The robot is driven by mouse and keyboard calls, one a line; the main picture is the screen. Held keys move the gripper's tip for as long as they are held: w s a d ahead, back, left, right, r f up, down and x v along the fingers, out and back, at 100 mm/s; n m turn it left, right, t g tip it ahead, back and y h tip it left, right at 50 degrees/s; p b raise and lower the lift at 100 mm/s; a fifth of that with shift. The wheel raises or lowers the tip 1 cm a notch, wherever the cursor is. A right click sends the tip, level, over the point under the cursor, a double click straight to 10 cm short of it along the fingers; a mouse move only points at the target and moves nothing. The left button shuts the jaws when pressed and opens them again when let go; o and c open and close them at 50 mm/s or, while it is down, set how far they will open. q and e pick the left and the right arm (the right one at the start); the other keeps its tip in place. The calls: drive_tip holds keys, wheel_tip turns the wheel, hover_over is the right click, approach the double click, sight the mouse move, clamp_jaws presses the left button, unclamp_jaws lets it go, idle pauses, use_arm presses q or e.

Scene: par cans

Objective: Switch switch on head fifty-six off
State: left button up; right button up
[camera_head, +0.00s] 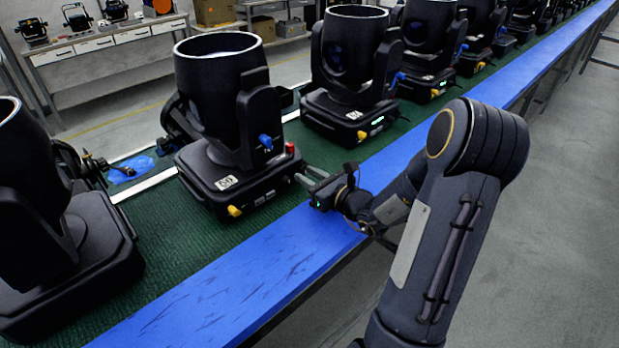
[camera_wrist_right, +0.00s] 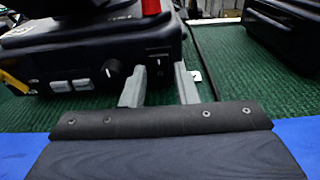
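A black moving-head light (camera_head: 222,110) with a white number label (camera_head: 227,183), too small to read surely, stands on the green mat. A small dark switch panel (camera_wrist_right: 158,66) on the base shows between the fingertips; the switch's position cannot be told. My left gripper is not in view.
Another light (camera_head: 50,220) stands at the left, and another (camera_head: 350,75) stands to the right, with several more in a row behind. A blue strip (camera_head: 250,285) edges the table. A workbench (camera_head: 105,40) stands at the back left. Open floor (camera_head: 560,200) lies at right.

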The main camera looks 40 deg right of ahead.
drive_tip(key=shift+o, duration=1.1)
drive_tip(key=s, duration=0.2)
drive_tip(key=s+b, duration=0.1)
drive_tip(key=s, duration=0.4)
drive_tip(key=shift+s+d+r, duration=0.35)
drive_tip(key=shift+s+r, duration=0.05)
